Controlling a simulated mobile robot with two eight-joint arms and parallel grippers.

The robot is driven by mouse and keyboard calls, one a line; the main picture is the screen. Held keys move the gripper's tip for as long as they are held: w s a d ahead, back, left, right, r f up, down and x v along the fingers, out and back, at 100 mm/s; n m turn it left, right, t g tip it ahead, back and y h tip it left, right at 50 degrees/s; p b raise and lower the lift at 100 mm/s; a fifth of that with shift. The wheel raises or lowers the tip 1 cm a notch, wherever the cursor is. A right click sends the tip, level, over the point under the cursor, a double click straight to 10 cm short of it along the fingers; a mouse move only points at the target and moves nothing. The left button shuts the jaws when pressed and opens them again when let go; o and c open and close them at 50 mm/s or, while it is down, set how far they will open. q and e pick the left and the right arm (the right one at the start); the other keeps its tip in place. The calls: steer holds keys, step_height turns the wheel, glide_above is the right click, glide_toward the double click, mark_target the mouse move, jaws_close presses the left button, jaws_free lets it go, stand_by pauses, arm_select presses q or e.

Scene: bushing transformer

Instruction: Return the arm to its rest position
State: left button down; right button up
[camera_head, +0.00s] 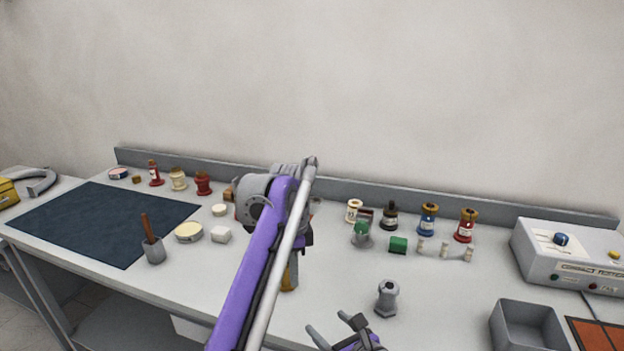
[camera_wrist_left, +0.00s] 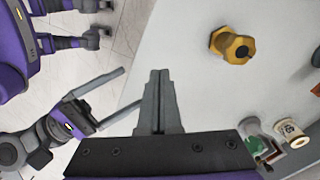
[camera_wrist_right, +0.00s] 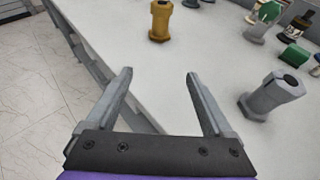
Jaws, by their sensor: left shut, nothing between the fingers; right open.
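My left arm rises through the middle of the head view, bent over the bench; its fingers are mostly hidden behind the arm there. In the left wrist view my left gripper (camera_wrist_left: 158,78) is shut and empty, over the bench's front part. A brass hexagonal piece (camera_wrist_left: 232,45) stands apart from it, and is partly hidden behind my arm in the head view (camera_head: 290,278). My right gripper (camera_head: 335,328) is open and empty, low at the bench's front edge; its two spread fingers show in the right wrist view (camera_wrist_right: 158,75). A grey hexagonal piece (camera_head: 387,298) stands to its right.
A dark mat (camera_head: 105,222) lies on the left. A cup with a stick (camera_head: 153,250), a green block (camera_head: 398,244) and several small bushings stand across the bench. A tester box (camera_head: 570,252) and a grey tray (camera_head: 528,328) are on the right.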

arm_select(q)
steer(key=s+a+f+n+t+p, duration=0.25)
steer(key=s+a+n, duration=0.6)
steer(key=s, duration=0.55)
steer(key=s+a+f+n+t, duration=0.1)
steer(key=s+a+f+n, duration=0.1)
steer(key=s+f, duration=0.3)
steer(key=s+a+f+n+t+p, duration=0.1)
steer(key=s+f+n, duration=0.4)
steer(key=s, duration=0.5)
steer(key=shift+s+a+f+t, duration=0.25)
steer(key=shift+a+f+t, duration=0.5)
steer(key=shift+a, duration=0.25)
arm_select(e)
steer(key=s+d+f+n+g+h, duration=0.2)
steer(key=s+d+n, duration=0.5)
steer(key=s+n, duration=0.4)
steer(key=s+d+f+n+g+h, duration=0.3)
steer(key=s+d+n, duration=0.4)
steer(key=n, duration=1.2)
steer(key=s+g+h, duration=0.1)
steer(key=s, duration=0.3)
steer(key=shift+s+f, duration=0.2)
steer(key=shift+f, duration=0.15)
